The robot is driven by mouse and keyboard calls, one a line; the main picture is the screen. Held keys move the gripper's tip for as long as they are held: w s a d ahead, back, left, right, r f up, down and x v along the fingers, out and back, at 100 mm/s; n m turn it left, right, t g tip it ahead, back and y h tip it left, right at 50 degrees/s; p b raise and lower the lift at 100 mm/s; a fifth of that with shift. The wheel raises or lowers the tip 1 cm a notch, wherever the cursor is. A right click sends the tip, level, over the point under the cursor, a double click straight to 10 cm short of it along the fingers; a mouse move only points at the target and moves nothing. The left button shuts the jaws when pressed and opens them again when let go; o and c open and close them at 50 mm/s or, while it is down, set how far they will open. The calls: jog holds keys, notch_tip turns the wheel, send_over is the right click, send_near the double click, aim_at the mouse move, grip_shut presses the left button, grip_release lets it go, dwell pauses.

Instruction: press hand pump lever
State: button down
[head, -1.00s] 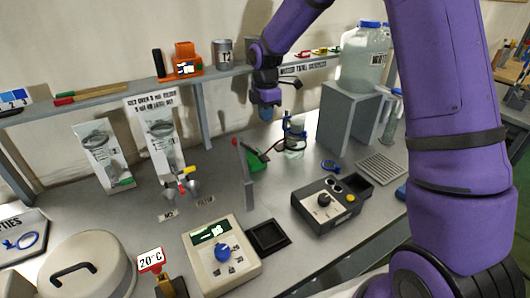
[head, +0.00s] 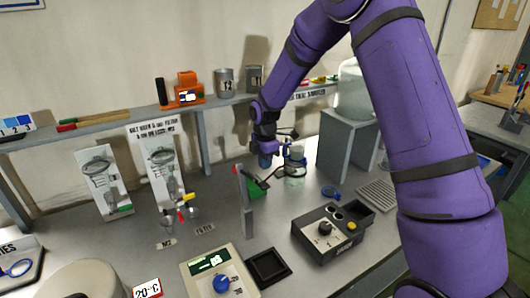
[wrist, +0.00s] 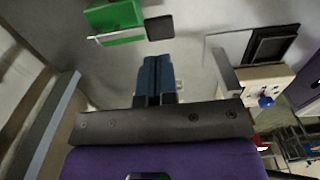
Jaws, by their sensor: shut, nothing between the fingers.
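The hand pump has a green body (head: 257,191) and stands mid-bench in the head view. In the wrist view the green body (wrist: 115,20) is at the top, with a pale bar along its edge and a dark pad (wrist: 160,27) at its right end. Which part is the lever I cannot tell for sure. My gripper (head: 265,161) points down just above and behind the pump. In the wrist view its blue fingers (wrist: 155,65) are together and empty, apart from the green body in the picture. Whether they touch any part of the pump is not clear.
A grey upright post with a red tip (head: 246,205) stands left of the pump. A blue-fitted glass bottle (head: 295,165) with dark tubing stands close right. A black control box (head: 325,232) and white hotplate (head: 215,270) are in front. A shelf (head: 225,101) runs behind.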

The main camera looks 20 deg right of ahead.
aim_at(266, 185)
notch_tip(266, 185, down, 7)
jog(key=shift+r, duration=0.1)
dwell(0.5)
jog(key=shift+s+f, duration=0.25)
jog(key=shift+f, duration=0.95)
jog(key=shift+r, duration=0.9)
